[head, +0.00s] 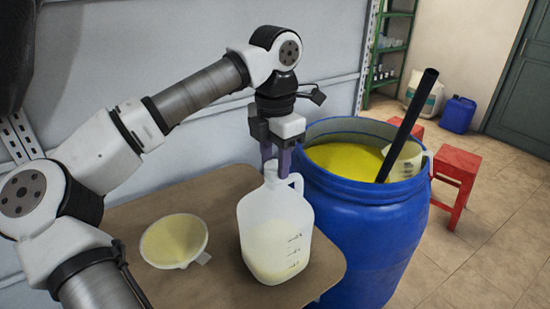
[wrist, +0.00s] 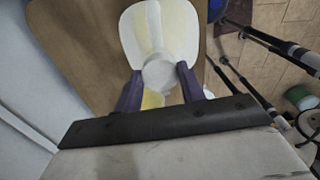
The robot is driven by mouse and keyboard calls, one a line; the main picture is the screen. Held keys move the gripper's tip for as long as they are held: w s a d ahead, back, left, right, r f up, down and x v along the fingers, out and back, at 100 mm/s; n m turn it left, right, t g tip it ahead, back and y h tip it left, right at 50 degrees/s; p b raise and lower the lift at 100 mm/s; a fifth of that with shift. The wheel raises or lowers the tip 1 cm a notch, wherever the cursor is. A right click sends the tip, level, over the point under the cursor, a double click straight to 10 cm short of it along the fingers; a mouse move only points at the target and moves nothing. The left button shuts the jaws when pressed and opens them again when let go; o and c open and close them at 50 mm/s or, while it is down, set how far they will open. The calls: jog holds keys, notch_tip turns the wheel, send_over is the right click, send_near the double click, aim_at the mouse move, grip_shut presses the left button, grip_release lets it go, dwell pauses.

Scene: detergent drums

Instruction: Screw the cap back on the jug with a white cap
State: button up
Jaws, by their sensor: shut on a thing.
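The translucent white jug (head: 262,232), part full of pale liquid, stands upright near the front right of a brown tabletop (head: 222,280). It also shows in the wrist view (wrist: 172,32). My gripper (head: 276,167) points straight down over the jug's mouth. In the wrist view its purple fingers (wrist: 160,80) are shut on a round white cap (wrist: 158,74), one finger on each side. The cap is at the jug's neck; I cannot tell whether it touches the threads or sits level. The fingers mostly hide the cap in the head view.
A pale yellow funnel (head: 174,241) lies left of the jug. A blue drum (head: 365,225) of yellow liquid stands close on the right, with a dark rod (head: 408,125) sticking out. Red stools (head: 458,170) stand beyond. A grey wall (head: 180,50) rises behind the table.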

jog(key=shift+f, duration=0.25)
dwell(0.4)
jog(key=m, duration=0.5)
jog(key=shift+m+p, duration=0.4)
jog(key=shift+m, duration=1.1)
jog(key=m, duration=0.3)
jog(key=shift+s+f+m+p, duration=0.1)
jog(key=shift+m+p, duration=0.2)
jog(key=shift+p, duration=0.1)
